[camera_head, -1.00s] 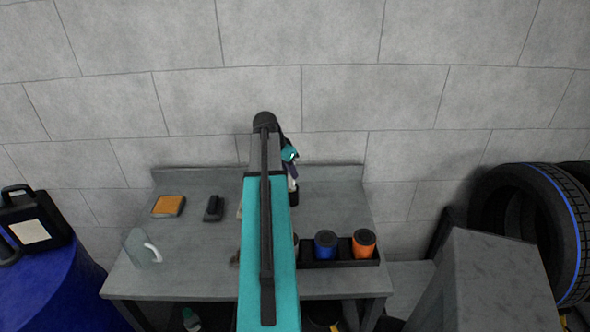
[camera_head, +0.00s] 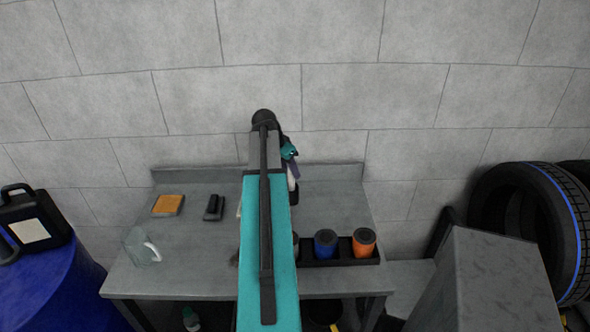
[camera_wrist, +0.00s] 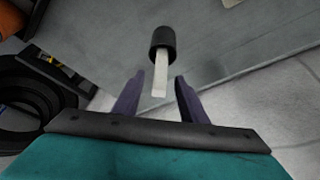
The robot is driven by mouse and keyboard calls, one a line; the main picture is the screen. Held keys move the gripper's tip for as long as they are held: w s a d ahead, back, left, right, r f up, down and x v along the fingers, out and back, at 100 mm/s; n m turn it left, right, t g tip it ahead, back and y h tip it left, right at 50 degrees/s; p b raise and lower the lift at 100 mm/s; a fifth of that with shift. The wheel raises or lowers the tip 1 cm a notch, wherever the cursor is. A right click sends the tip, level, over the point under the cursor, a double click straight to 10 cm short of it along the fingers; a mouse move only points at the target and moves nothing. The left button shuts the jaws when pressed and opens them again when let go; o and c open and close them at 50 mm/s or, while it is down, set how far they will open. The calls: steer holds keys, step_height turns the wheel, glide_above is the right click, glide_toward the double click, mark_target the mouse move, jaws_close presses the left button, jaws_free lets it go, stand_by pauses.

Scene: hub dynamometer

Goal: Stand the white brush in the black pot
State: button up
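The white brush (camera_wrist: 160,78) shows in the wrist view as a pale flat handle. It rises out of the mouth of the black pot (camera_wrist: 162,43), and its lower end is hidden inside. In the head view the white brush (camera_head: 291,182) shows just above the black pot (camera_head: 294,195), near the back of the bench, partly hidden by my arm. My gripper (camera_wrist: 152,88) is open, with its purple fingers on either side of the handle's free end. Gaps show between the fingers and the handle. It also shows above the pot in the head view (camera_head: 292,164).
A black tray (camera_head: 345,262) holds a blue can (camera_head: 325,244) and an orange can (camera_head: 364,242) at the bench's right. An orange pad (camera_head: 168,205), a black object (camera_head: 213,207) and a clear jug (camera_head: 141,247) stand left. The bench (camera_head: 190,275) has bare areas between them.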

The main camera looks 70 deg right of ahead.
steer(key=b+v, duration=0.3)
steer(key=v, duration=1)
steer(key=shift+r, duration=0.2)
steer(key=shift+a+r, duration=0.1)
steer(key=shift+a, duration=0.05)
stand_by(1.3)
